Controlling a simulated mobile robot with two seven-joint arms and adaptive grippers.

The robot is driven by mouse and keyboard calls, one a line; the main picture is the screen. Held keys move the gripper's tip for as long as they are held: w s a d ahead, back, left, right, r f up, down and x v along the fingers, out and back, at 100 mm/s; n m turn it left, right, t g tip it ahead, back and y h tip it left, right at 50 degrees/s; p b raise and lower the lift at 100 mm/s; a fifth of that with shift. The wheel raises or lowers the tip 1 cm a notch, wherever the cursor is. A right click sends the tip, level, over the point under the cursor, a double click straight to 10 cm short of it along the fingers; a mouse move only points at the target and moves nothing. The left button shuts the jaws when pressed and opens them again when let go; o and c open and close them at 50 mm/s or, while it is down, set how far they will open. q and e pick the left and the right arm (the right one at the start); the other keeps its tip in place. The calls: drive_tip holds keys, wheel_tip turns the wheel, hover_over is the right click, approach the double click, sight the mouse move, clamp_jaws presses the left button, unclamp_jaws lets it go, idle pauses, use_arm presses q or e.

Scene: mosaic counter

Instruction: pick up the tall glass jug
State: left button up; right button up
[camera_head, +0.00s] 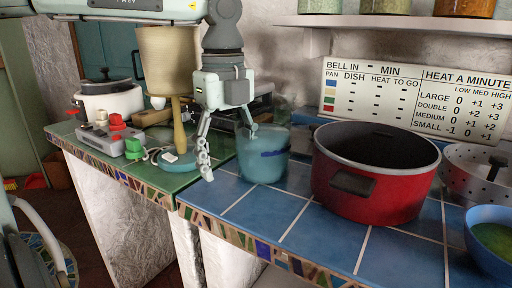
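A see-through bluish glass vessel (262,158), which looks like the jug, stands upright on the blue tiled counter (285,210), left of the red pot. A darker blue patch shows in its side. Clear glass shows just behind its top, and I cannot tell whether it is a separate thing. My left gripper (230,153) hangs down from above at the jug's left side. Its fingers are spread and nothing is held between them. One fingertip is in front of the green counter, the other by the jug's upper left rim; I cannot tell whether it touches. My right gripper is out of view.
A large red pot (368,180) stands close on the right, with a colander (470,170) and a blue bowl (495,240) beyond. A sign (415,95) leans behind.

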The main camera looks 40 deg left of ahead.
use_arm(q)
clamp_jaws()
idle(0.3)
drive_tip(key=shift+r, duration=0.2)
drive_tip(key=shift+w+r, duration=0.1)
drive_tip(key=shift+r, duration=0.45)
wheel_tip(320, 180, up, 17)
drive_tip(key=shift+p, duration=0.45)
drive_tip(key=c, duration=0.7)
unclamp_jaws()
drive_tip(key=shift+f, duration=0.1)
clamp_jaws()
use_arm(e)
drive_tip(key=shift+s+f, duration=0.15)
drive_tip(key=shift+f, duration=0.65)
